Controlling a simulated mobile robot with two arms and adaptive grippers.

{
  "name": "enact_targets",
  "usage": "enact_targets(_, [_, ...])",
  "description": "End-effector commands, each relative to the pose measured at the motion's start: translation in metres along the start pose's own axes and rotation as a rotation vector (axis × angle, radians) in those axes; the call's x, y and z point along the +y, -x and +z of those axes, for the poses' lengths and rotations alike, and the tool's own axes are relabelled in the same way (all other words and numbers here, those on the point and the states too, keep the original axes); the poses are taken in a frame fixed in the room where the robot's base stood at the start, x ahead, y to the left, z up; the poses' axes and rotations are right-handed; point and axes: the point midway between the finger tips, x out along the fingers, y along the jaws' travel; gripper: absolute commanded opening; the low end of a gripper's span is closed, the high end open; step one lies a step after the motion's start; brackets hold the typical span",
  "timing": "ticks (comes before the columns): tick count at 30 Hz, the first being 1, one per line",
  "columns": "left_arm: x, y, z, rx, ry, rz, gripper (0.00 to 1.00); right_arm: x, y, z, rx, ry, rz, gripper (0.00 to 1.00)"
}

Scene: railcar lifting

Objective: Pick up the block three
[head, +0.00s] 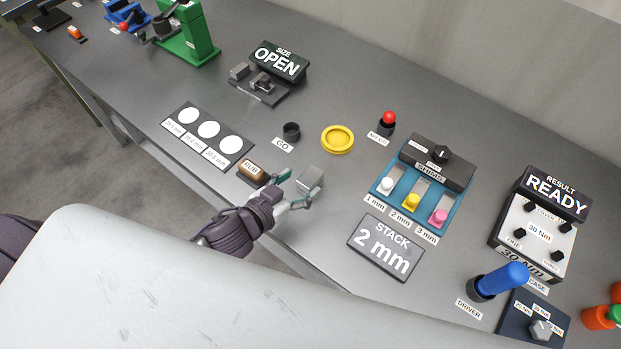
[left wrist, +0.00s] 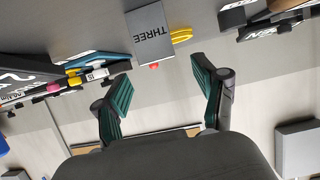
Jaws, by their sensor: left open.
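Block three is a grey metal block (head: 310,179) near the table's front edge in the head view. In the left wrist view its face marked THREE (left wrist: 151,36) shows ahead of the fingers. My left gripper (head: 294,190) is open and empty, just to the front left of the block in the head view. In the left wrist view the open fingers (left wrist: 162,82) stand apart, with the block beyond their tips and roughly between them. The block appears clear of the fingers. My right gripper is not in view.
A yellow ring dish (head: 338,139) and a black GO cup (head: 291,131) are behind. The blue shims tray (head: 448,218) and STACK sign (head: 385,247) are to the right. Bare table surrounds the block.

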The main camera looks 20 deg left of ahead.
Motion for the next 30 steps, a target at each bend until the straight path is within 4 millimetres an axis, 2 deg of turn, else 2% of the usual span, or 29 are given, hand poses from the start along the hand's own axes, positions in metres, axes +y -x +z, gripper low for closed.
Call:
enact_targets(12, [-0.001,-0.046,0.003,0.000,0.000,-0.001,0.71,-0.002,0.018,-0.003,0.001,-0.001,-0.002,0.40])
enact_targets(21, [-0.001,-0.052,0.005,-0.001,0.001,0.000,0.71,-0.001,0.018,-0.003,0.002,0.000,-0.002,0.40])
enact_targets(23, [-0.001,-0.052,0.005,-0.001,0.001,0.000,0.64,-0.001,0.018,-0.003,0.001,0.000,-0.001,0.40])
enact_targets(30, [-0.001,-0.052,0.005,-0.001,0.000,0.000,0.24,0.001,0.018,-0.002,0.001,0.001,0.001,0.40])
